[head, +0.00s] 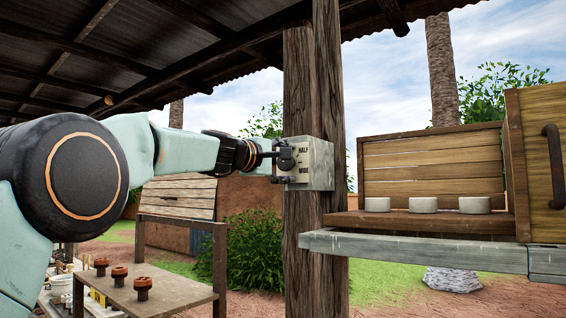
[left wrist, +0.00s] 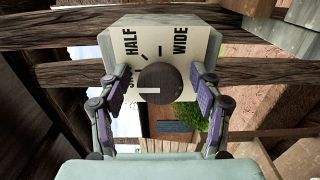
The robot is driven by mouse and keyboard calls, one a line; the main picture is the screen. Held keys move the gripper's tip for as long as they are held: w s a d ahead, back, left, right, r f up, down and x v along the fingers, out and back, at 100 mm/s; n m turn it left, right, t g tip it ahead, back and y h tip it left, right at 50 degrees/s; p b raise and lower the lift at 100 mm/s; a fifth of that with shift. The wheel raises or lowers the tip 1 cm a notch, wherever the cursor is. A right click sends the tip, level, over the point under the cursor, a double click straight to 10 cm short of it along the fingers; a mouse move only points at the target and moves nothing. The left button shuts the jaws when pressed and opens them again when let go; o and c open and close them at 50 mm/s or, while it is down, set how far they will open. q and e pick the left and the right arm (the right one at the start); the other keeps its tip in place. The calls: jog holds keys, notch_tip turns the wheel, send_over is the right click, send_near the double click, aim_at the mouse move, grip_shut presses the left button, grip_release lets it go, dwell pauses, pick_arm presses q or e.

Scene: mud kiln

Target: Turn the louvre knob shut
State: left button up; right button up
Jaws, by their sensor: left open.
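The louvre knob (left wrist: 160,82) is a dark round knob on a pale box (head: 320,165) fixed to a wooden post. The box face reads HALF and WIDE; a third label (left wrist: 130,78) is mostly hidden by a finger and the knob. A white bar (left wrist: 146,91) on the knob lies level in the left wrist view, toward the left, on the side of the hidden label. My left gripper (head: 282,161) is open, its fingers on either side of the knob, with gaps showing in the left wrist view (left wrist: 162,90). My right gripper is not in view.
The wooden post (head: 299,80) stands beside the box. A shelf (head: 415,224) with white round pieces (head: 423,205) and an open wooden door (head: 545,150) stand at right. A low bench (head: 160,290) with several reddish-brown parts (head: 143,287) stands at lower left.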

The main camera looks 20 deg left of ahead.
pick_arm(q)
jog(key=shift+s, duration=0.15)
jog(key=v, duration=1.2)
dwell(0.3)
